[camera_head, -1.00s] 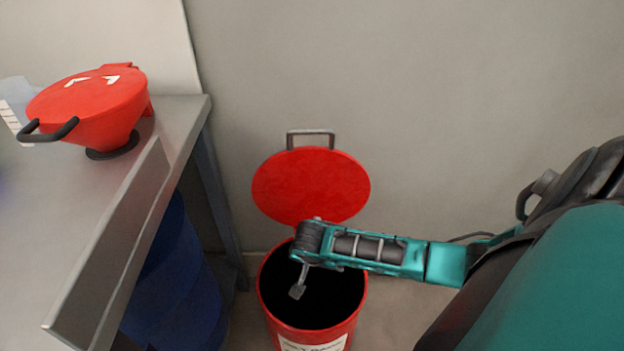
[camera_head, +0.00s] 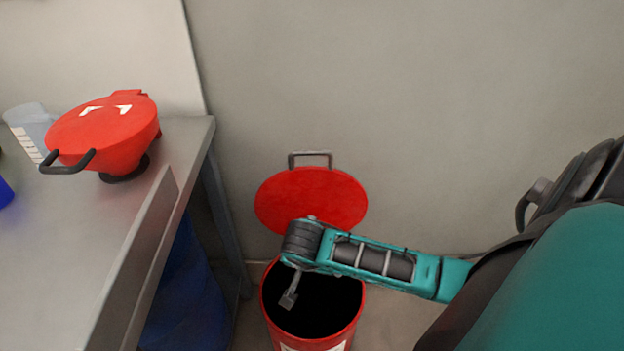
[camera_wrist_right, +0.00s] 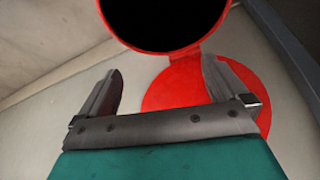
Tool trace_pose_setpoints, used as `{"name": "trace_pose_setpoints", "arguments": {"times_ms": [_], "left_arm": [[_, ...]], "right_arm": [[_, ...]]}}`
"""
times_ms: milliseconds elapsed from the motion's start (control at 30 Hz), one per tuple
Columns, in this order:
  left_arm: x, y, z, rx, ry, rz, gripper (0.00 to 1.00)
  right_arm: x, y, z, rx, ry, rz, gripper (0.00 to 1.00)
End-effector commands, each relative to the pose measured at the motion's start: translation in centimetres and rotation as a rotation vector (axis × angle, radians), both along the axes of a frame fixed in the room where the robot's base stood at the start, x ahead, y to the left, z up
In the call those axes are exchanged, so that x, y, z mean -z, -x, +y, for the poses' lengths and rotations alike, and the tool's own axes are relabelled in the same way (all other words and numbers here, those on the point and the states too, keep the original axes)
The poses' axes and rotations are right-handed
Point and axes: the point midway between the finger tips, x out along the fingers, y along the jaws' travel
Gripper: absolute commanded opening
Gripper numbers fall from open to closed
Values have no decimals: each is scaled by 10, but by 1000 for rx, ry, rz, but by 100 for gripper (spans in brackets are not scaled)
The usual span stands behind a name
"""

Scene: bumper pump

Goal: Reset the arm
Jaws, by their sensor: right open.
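My right arm comes in from the right in the head view, and its gripper (camera_head: 289,299) hangs over the mouth of a red bin (camera_head: 271,325). In the right wrist view the gripper (camera_wrist_right: 165,88) has its two fingers wide apart with nothing between them. The bin's round red lid (camera_head: 312,198) stands open against the wall, its grey handle at the top. The lid (camera_wrist_right: 180,98) and the bin's dark mouth also show in the wrist view, beyond the fingers. My left gripper is in neither view.
A metal table (camera_head: 85,230) stands at the left with a raised edge. On it are a red lidded funnel (camera_head: 108,130) with a black handle and a clear measuring container (camera_head: 30,128). A blue drum (camera_head: 185,300) is under the table. Bare wall lies behind the bin.

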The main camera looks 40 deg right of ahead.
Motion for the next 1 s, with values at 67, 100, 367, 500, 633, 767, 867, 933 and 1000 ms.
{"name": "trace_pose_setpoints", "arguments": {"times_ms": [67, 100, 367, 500, 633, 767, 867, 933, 1000], "left_arm": [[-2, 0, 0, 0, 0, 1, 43], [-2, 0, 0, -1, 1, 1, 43], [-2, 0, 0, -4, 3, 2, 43], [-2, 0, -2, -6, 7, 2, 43], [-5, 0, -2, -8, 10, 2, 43], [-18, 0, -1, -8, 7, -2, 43], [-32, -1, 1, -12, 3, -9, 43], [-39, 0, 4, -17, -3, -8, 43], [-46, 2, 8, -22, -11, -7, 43]], "right_arm": [[-5, 1, 2, 0, -1, -1, 100], [-5, 1, 2, 1, 0, 0, 100], [-5, 1, 2, 1, 0, 0, 100], [-5, 1, 2, 0, 0, 0, 100], [-6, 2, 5, -18, -8, -1, 100], [-8, 5, 24, -150, -56, -19, 100], [-13, 10, 50, -336, -108, -65, 100], [-20, 15, 69, -482, -132, -120, 100], [-29, 20, 85, -619, -133, -187, 100]]}}
